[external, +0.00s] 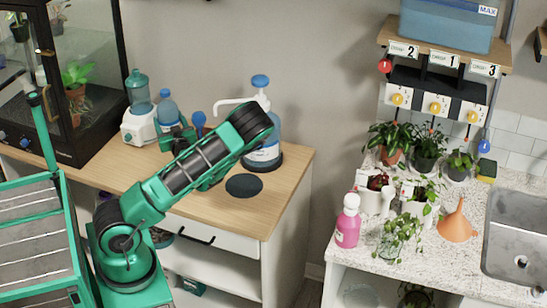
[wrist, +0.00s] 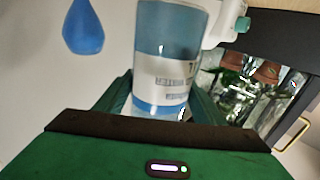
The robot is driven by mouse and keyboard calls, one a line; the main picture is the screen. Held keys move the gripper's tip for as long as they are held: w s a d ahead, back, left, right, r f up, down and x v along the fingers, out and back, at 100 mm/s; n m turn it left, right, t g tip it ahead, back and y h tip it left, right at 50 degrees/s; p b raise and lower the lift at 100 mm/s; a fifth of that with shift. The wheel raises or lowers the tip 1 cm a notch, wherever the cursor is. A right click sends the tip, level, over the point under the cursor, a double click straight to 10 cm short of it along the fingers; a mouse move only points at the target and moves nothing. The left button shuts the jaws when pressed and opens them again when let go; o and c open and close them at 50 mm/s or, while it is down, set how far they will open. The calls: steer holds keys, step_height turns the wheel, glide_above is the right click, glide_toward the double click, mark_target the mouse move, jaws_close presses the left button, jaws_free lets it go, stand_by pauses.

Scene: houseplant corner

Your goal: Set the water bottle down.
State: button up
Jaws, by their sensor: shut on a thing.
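The water bottle (external: 168,110) is translucent blue with a blue cap and stands upright over the left wooden counter in the external view. My gripper (external: 178,140) is shut on it, partly hidden behind my forearm. In the wrist view the bottle (wrist: 166,62), with its white printed label, sits between my green fingers (wrist: 155,105). Its lower end is hidden in the external view, so I cannot tell whether it touches the counter. A dark round mat (external: 244,186) lies bare near the counter's front right.
A large pump bottle (external: 264,145) stands behind the mat. A white dispenser (external: 139,125) with a teal bottle is left of the water bottle. A blue bulb-shaped thing (external: 198,122) is close on its right. A glass plant cabinet (external: 70,80) stands at left.

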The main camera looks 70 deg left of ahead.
steer(key=shift+f, duration=2.55)
steer(key=shift+f, duration=0.35)
steer(key=shift+s+f, duration=0.1)
steer(key=shift+f, duration=0.25)
